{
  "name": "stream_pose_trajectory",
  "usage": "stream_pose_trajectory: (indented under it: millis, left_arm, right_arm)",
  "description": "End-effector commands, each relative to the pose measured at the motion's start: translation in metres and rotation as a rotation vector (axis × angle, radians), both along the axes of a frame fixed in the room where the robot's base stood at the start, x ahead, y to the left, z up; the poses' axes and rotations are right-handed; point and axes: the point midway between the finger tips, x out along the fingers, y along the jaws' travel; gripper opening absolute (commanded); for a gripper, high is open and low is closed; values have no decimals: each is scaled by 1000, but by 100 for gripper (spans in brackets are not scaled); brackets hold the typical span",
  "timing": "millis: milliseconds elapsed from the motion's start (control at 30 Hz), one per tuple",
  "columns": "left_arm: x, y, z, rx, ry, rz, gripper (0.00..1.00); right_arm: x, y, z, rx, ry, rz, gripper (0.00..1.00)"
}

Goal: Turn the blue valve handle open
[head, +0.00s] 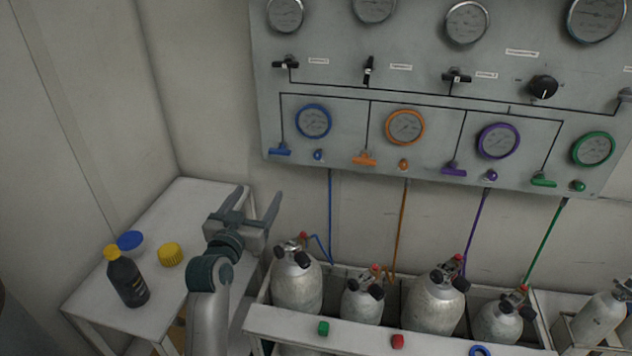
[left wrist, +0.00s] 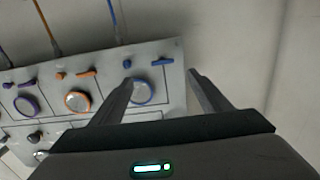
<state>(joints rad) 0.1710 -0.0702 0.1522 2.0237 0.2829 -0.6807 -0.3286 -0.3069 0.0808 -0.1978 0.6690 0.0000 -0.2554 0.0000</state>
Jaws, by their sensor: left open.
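The blue valve handle (head: 281,149) is a small T-shaped lever at the lower left of the grey panel (head: 330,175), left of and below a blue-rimmed gauge (head: 313,121). Its bar lies about level. My left gripper (head: 258,193) is open and empty, below the handle and apart from it in the head view. In the left wrist view the blue handle (left wrist: 162,61) shows between the open fingers (left wrist: 160,77), beyond their tips. A small blue knob (head: 318,155) sits right of the handle. My right gripper is not in view.
Orange (head: 364,158), purple (head: 454,169) and green (head: 543,180) handles line the panel to the right. Grey cylinders (head: 297,283) stand in a rack below. A white table (head: 190,205) at left holds a dark bottle (head: 126,280) and caps. The wall left of the panel is clear.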

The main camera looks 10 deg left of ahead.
Motion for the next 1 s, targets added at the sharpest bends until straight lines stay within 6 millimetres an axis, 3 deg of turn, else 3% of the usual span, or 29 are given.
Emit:
stream_pose_trajectory:
  millis: [133,667,1000]
  left_arm:
    - [7,3,11,-7,-30,8,70]
    - [12,3,12,-6,-32,8,70]
    - [50,1,14,-6,-31,7,70]
  right_arm:
    - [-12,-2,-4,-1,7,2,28]
    - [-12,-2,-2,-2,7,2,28]
    - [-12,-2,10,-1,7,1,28]
